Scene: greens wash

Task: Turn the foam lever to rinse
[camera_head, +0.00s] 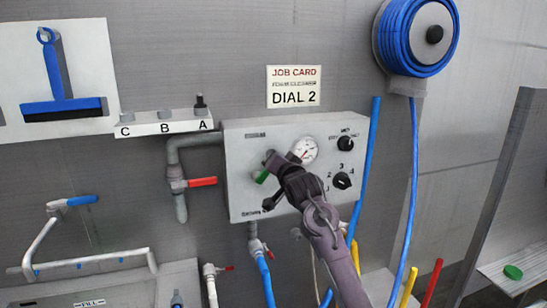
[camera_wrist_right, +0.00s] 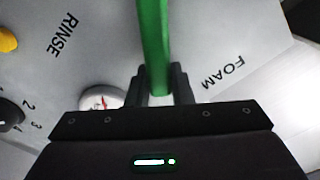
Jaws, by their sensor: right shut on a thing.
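The panel box (camera_head: 240,200) is a light grey box on the wall. Its green foam lever (camera_head: 262,177) is partly hidden behind my right gripper (camera_head: 270,168) in the head view. In the right wrist view the green lever (camera_wrist_right: 152,40) runs from the top edge down between the fingers of my right gripper (camera_wrist_right: 160,82), which is shut on it. The RINSE label (camera_wrist_right: 62,36) is left of the lever and the FOAM label (camera_wrist_right: 223,73) is right of it. The lever's pivot is out of the wrist view. My left gripper is not in view.
A gauge (camera_head: 304,150) and a numbered dial (camera_head: 342,181) are close beside my right gripper. A red-handled valve (camera_head: 201,182) is on the pipe to the left. A blue hose (camera_head: 366,150) hangs at the panel's right edge. A job card (camera_head: 293,86) reads DIAL 2.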

